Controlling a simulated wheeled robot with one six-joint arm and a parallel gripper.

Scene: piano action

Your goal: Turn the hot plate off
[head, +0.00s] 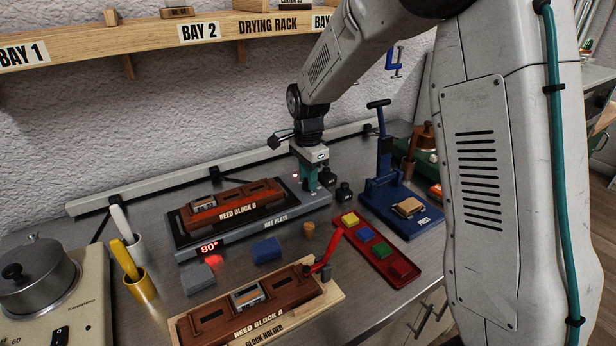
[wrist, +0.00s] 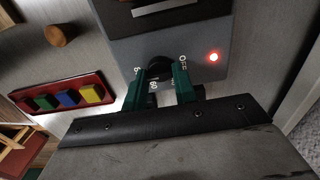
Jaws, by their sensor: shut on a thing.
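The hot plate (head: 275,222) is a grey slab on the bench with a dark top. Its red display (head: 209,248) reads 80°. My gripper (head: 310,188) is at the plate's right end and hides the control there. In the wrist view my gripper (wrist: 167,84) has its green fingers shut on a round black knob (wrist: 156,71). White marks surround the knob, including OFF to its upper right. I cannot tell where the knob points. A red light (wrist: 213,57) glows beside it.
Reed block B (head: 233,210) lies on the hot plate. A blue press (head: 390,190) and small dark weights (head: 343,192) stand to the right. A red tray (head: 385,260) of coloured blocks and reed block A (head: 260,310) are in front. The drying rack (head: 150,40) hangs behind.

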